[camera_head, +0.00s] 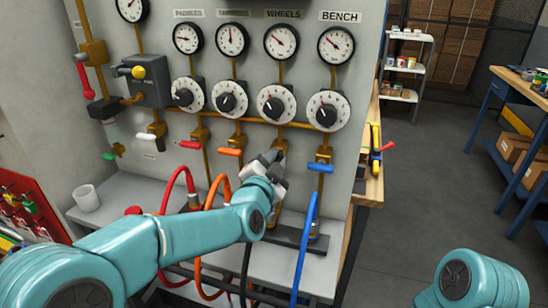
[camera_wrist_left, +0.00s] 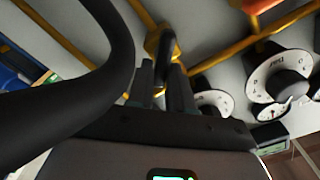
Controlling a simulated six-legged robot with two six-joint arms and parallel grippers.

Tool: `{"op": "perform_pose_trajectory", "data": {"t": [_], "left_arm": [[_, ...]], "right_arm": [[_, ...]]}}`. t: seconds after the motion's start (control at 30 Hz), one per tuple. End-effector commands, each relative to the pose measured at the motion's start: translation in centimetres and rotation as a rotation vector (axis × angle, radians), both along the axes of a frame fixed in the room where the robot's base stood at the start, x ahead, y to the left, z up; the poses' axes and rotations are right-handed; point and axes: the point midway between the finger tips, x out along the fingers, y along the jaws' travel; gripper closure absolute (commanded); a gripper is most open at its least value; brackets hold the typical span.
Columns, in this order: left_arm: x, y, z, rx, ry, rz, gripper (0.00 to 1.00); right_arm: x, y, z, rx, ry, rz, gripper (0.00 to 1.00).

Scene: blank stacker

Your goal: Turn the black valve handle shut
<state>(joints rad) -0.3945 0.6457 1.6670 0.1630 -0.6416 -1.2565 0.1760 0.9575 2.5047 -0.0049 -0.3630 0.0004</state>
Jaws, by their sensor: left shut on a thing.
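My left gripper (camera_head: 272,160) reaches up to the valve under the WHEELS gauge and dial. In the left wrist view its two dark fingers (camera_wrist_left: 163,85) are closed on the black valve handle (camera_wrist_left: 168,43), which sits on a brass valve body on a yellow pipe. In the head view the gripper mostly hides this handle, so its exact angle is hard to tell there. My right gripper is out of view; only a teal part of my right arm shows at the lower right.
An orange handle (camera_head: 230,152), a red handle (camera_head: 190,145) and a blue handle (camera_head: 320,167) are on neighbouring valves. Red, orange, black and blue hoses (camera_head: 305,245) hang below; the black hose (camera_wrist_left: 112,45) looms close in the wrist view. A white cup (camera_head: 86,198) stands on the ledge.

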Motion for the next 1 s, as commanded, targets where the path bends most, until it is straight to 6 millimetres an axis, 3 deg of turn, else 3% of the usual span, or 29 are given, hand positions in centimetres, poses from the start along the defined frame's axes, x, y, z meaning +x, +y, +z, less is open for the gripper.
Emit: {"op": "perform_pose_trajectory", "data": {"t": [0.6, 1.0], "left_arm": [[-0.1, -0.3, -0.8, 0.525, -0.168, 0.001, 1.0], [-0.1, -0.4, -1.1, 0.711, -0.229, 0.001, 1.0]], "right_arm": [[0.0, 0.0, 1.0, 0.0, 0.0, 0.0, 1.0], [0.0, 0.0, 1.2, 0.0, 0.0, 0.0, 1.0]]}}
